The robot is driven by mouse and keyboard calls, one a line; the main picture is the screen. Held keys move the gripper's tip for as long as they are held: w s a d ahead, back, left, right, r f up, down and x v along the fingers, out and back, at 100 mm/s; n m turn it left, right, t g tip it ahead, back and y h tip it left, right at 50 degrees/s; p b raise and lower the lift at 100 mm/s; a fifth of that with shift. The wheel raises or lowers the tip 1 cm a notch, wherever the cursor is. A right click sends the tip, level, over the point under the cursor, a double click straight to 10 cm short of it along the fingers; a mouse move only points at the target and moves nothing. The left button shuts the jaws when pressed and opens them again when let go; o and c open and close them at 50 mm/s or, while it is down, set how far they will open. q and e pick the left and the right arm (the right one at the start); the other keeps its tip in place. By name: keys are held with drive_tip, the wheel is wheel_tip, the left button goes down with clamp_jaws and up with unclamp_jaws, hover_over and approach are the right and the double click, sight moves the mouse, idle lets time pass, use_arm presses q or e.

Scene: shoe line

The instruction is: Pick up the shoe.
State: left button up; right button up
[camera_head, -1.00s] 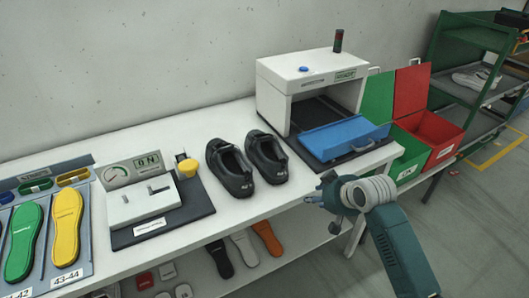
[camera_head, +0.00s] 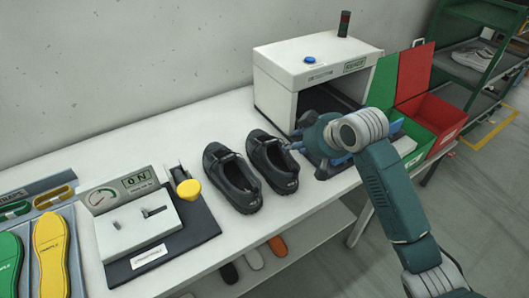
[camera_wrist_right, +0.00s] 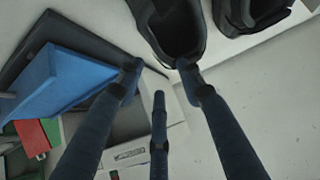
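Two black shoes stand side by side on the white table in the head view, a left one (camera_head: 232,180) and a right one (camera_head: 272,163). My right gripper (camera_head: 300,150) is just right of the right shoe, over the table's front part. In the right wrist view its fingers (camera_wrist_right: 160,75) are spread and empty. One shoe (camera_wrist_right: 172,28) lies just beyond the fingertips there, with its opening in view. The other shoe (camera_wrist_right: 256,12) is cut off by the top edge. I cannot tell whether a fingertip touches the nearer shoe. My left gripper is not in view.
Green (camera_head: 386,82) and red (camera_head: 432,115) bins are at the right.

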sight(279, 168)
drive_tip(key=x, duration=0.4)
drive_tip(key=shift+f+p, duration=0.2)
drive_tip(key=shift+p, duration=0.1)
drive_tip(key=p+x, duration=0.1)
drive_tip(key=x, duration=0.3)
drive_tip(key=shift+w+d, duration=0.15)
drive_tip(key=shift+d, duration=0.05)
drive_tip(key=shift+w+a+f, duration=0.25)
drive_tip(key=shift+w+f, duration=0.15)
drive_tip(key=shift+f, duration=0.05)
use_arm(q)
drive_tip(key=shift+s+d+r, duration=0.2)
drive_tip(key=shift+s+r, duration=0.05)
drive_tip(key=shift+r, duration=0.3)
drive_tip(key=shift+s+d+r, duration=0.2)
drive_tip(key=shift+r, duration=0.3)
use_arm(e)
clamp_jaws()
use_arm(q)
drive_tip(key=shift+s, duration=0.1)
use_arm(e)
drive_tip(key=shift+r, duration=0.1)
